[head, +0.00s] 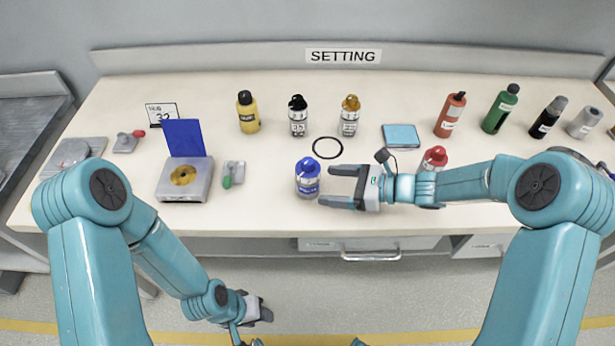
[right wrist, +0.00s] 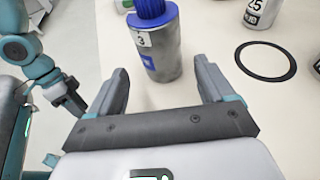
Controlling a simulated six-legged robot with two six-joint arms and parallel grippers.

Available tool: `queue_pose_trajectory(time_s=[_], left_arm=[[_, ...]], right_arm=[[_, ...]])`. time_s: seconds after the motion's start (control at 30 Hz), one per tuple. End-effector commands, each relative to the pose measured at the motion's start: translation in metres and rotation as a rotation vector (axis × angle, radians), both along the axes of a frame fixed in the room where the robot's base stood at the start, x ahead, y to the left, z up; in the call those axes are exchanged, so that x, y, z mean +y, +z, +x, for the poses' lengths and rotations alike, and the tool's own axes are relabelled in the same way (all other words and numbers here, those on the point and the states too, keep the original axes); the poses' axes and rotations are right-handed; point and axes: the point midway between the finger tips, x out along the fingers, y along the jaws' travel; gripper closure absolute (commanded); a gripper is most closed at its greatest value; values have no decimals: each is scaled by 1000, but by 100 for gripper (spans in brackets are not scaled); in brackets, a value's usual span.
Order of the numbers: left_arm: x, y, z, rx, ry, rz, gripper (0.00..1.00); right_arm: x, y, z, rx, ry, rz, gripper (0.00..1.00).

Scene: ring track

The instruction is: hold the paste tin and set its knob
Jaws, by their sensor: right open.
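The paste tin is probably the grey tin with a blue ribbed cap or knob (head: 308,178), upright near the table's front edge. It also shows in the right wrist view (right wrist: 165,55), with a small white tag and a blue label on its side; its cap top is cut off there. My right gripper (head: 328,186) is open and points left at the tin, its fingertips just short of it or beside it. In the right wrist view the tin stands between the fingertips. My left gripper (head: 257,312) hangs low in front of the table, away from the tin.
A black ring (head: 327,148) lies behind the tin. Black-capped (head: 298,116) and amber-capped (head: 350,115) bottles stand farther back. A red-capped container (head: 434,158) is partly behind my right arm. A box with a blue lid (head: 186,180) and a number card (head: 162,114) stand left.

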Motion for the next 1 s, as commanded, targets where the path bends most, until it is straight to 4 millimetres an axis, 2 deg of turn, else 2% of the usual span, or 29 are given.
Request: queue_pose_trajectory(time_s=[0.1, 0.33, 0.5, 0.77, 0.8, 0.9, 0.97, 1.0], left_arm=[[0, -9, 0, 0, 0, 0, 57], [0, -22, 0, 0, 0, 0, 57], [0, -25, 0, 0, 0, 0, 57], [0, -24, 0, 0, 0, 0, 57], [0, -24, 0, 0, 0, 0, 57], [0, -25, 0, 0, 0, 0, 57], [0, -25, 0, 0, 0, 0, 57], [0, -25, 0, 0, 0, 0, 54]], right_arm=[[19, -9, 5, 0, 4, 0, 18], [44, -17, 15, -1, 2, -1, 18], [51, -17, 19, 0, 1, 0, 18], [52, -17, 20, 0, 0, 0, 18], [52, -17, 20, 0, 0, 0, 25], [52, -17, 20, 0, 0, 0, 53], [52, -17, 20, 0, 0, -1, 53], [52, -17, 20, 0, 0, -1, 53]])
